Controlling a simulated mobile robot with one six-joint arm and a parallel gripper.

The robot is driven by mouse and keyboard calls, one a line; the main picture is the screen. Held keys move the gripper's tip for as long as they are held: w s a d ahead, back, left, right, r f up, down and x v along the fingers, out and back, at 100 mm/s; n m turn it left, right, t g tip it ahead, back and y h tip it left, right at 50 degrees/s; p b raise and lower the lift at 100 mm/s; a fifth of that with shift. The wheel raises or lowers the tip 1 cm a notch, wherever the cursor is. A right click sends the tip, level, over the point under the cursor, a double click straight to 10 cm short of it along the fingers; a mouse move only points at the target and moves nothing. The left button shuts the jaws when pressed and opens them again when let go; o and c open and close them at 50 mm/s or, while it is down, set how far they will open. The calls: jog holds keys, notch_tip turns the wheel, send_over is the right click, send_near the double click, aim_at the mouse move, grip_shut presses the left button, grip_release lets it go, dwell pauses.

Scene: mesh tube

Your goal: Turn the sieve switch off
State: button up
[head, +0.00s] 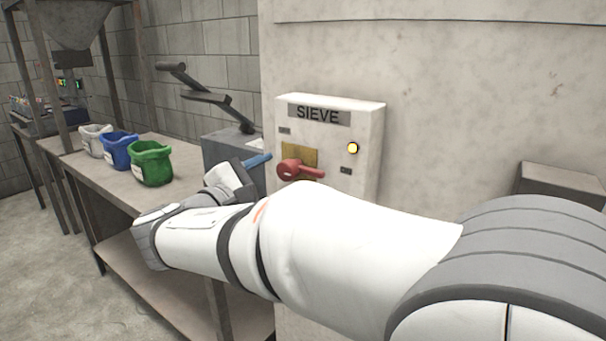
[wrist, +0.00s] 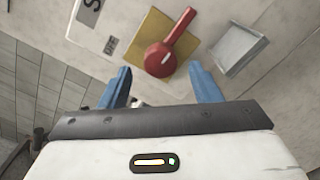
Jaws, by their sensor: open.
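The sieve switch box (head: 365,165) is a pale box on the wall with a "SIEVE" label at its top. Its red rotary handle (head: 300,170) sits on a yellow plate (head: 313,153) and points right in the head view. A round yellow lamp (head: 352,148) glows beside it. In the wrist view the red handle (wrist: 168,48) lies ahead of and between the fingertips, apart from them. My gripper (wrist: 160,85) is open and empty, its two blue fingers pointing at the handle. In the head view one blue finger shows just left of the handle; the other is hidden.
A bench (head: 105,182) at left holds a white bag (head: 93,139), a blue bag (head: 117,151) and a green bag (head: 151,164). A grey box (head: 222,150) with a dark lever stands left of the switch box. Another grey box (head: 560,184) is at right.

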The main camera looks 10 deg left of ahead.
aim_at(282, 173)
jog(key=shift+x, duration=1.85)
